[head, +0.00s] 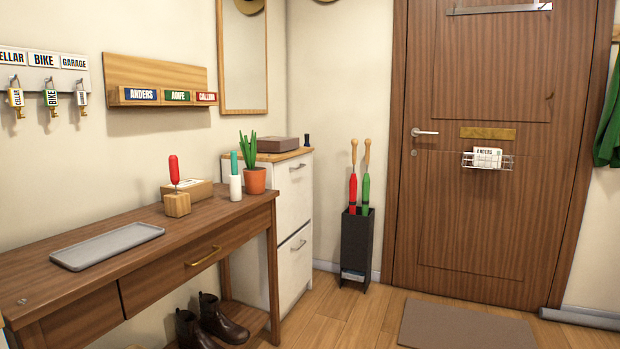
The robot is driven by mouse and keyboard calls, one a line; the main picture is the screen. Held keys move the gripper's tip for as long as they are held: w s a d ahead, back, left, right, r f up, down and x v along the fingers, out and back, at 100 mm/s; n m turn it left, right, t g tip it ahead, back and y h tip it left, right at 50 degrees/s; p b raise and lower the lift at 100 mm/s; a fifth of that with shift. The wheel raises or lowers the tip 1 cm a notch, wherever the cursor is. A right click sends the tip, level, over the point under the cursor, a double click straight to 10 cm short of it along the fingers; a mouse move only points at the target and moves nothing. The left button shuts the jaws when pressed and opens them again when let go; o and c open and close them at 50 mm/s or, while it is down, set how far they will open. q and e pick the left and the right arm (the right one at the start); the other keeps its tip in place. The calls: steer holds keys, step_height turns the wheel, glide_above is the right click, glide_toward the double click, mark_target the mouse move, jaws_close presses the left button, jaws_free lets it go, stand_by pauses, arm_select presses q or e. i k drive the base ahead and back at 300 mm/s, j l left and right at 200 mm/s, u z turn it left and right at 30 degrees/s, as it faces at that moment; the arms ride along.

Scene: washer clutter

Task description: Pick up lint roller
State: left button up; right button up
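What looks like the lint roller (235,186) stands upright near the right end of the wooden console table (190,234). It has a white cylindrical lower part and a teal handle pointing up. It stands just left of a potted plant (254,180), and I cannot tell if they touch. Neither of my grippers shows in the head view.
A red-handled tool (174,170) stands in a wooden block (177,204), left of the roller. A wooden box (199,188) lies behind. A grey tray (108,246) lies at the table's left. Boots (220,318) stand below. The floor toward the doormat (465,325) is clear.

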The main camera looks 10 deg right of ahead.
mark_target(235, 185)
steer(key=i+l+z, duration=0.15)
steer(key=i+z, duration=0.45)
steer(key=i, duration=0.2)
